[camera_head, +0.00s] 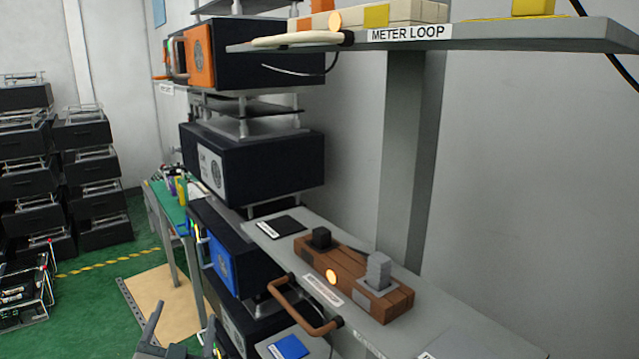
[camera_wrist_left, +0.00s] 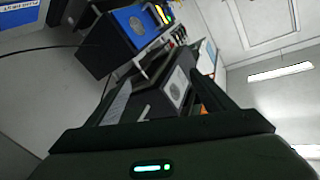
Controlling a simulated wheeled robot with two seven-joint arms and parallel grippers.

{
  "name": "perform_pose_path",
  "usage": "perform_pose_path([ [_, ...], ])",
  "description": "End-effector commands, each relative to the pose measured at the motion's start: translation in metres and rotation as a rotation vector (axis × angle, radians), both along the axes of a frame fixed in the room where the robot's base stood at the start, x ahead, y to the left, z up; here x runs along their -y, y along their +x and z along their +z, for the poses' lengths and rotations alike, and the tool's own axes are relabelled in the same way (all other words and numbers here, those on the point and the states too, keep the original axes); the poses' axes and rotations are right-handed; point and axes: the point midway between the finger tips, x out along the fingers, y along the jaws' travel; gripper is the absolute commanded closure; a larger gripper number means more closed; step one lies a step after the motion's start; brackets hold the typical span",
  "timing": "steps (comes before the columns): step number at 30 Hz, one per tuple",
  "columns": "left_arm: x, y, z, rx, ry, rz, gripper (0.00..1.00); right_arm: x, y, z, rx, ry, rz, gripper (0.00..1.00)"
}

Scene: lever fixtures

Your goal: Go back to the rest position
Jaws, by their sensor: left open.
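My left gripper (camera_head: 182,328) is low at the left of the head view, cut off by the bottom edge. Its two fingers stand apart with nothing between them. It is left of the lever fixture and clear of it. The lever fixture is a brown block (camera_head: 345,282) on a grey shelf, with a black block (camera_head: 320,238), a grey lever block (camera_head: 378,268) and a lit orange button (camera_head: 331,276). In the left wrist view my open fingers (camera_wrist_left: 150,95) frame dark equipment boxes behind them. My right gripper is in neither view.
A brown handle (camera_head: 300,308) juts from the grey shelf (camera_head: 450,325). An upper shelf marked METER LOOP (camera_head: 520,35) overhangs. Dark boxes (camera_head: 250,165) are stacked behind, and racks (camera_head: 85,150) stand at far left. Green floor (camera_head: 105,285) shows open at left.

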Motion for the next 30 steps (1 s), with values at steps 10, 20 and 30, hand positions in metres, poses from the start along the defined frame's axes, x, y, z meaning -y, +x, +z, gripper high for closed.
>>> perform_pose_path([
  [10, 0.01, -0.136, -0.178, -0.549, -0.18, 0.029, 0.24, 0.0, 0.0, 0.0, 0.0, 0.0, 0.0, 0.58],
  [20, 0.031, -0.273, -0.262, -0.954, -0.282, 0.027, 0.24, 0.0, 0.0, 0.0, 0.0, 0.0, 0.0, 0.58],
  [30, 0.045, -0.359, -0.288, -1.181, -0.33, 0.016, 0.24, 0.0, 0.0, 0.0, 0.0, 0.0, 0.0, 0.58],
])
